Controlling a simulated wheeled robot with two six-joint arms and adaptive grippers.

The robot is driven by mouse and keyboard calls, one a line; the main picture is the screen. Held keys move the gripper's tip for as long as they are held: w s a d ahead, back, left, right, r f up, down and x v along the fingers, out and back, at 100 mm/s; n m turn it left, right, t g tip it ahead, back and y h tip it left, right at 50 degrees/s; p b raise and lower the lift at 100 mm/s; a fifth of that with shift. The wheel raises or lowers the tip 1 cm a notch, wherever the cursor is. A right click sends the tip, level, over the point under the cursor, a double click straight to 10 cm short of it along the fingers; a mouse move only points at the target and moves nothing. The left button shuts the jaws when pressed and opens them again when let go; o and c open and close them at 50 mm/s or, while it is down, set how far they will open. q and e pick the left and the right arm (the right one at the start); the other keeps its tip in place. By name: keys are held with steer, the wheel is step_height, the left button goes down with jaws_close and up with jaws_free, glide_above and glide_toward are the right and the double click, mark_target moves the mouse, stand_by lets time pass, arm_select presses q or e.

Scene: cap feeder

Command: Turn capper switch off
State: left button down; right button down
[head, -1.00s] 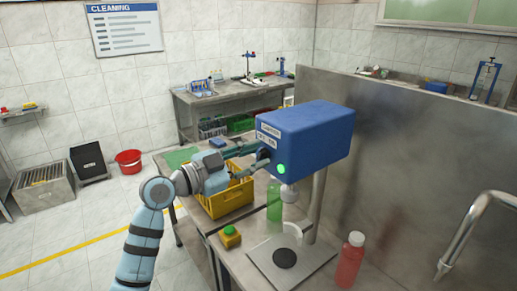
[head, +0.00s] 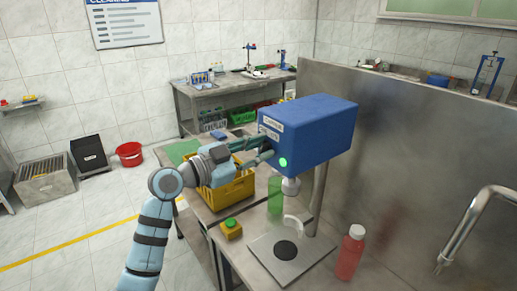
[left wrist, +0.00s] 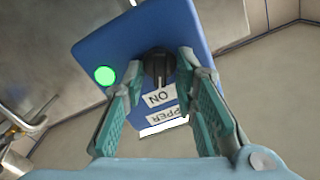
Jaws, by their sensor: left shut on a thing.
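The capper (head: 322,126) is a blue box on a metal post above the table. Its green lamp (head: 283,162) is lit; the lamp also shows in the left wrist view (left wrist: 105,75). The black switch knob (left wrist: 157,66) sits on the capper's face, beside a white ON label (left wrist: 158,97) that appears upside down. My left gripper (head: 268,147) is at the capper's left face. In the left wrist view its fingers (left wrist: 160,78) are around the knob, shut on it; they partly hide it. My right gripper is not in view.
Under the capper are a green bottle (head: 276,194) and a plate with a black disc (head: 285,249). A yellow box with a green button (head: 231,229), a red bottle (head: 350,253) and a yellow crate (head: 232,193) stand nearby. A steel panel (head: 400,150) rises behind.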

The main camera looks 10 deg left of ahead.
arm_select(q)
steer(key=n+p, duration=0.1)
steer(key=n, duration=0.2)
steer(key=r+n+p, duration=0.1)
steer(key=n, duration=0.2)
steer(key=shift+w+a+p, duration=0.1)
steer(key=shift+a+p, duration=0.05)
steer(key=shift+p, duration=0.2)
steer(key=n+p, duration=0.2)
steer(key=n, duration=0.3)
steer(key=shift+a+f, duration=0.1)
steer(key=shift+f, duration=0.05)
steer(key=shift+w, duration=0.1)
steer(key=shift+f, duration=0.1)
steer(key=c, duration=1.7)
jaws_free()
steer(key=shift+f, duration=0.1)
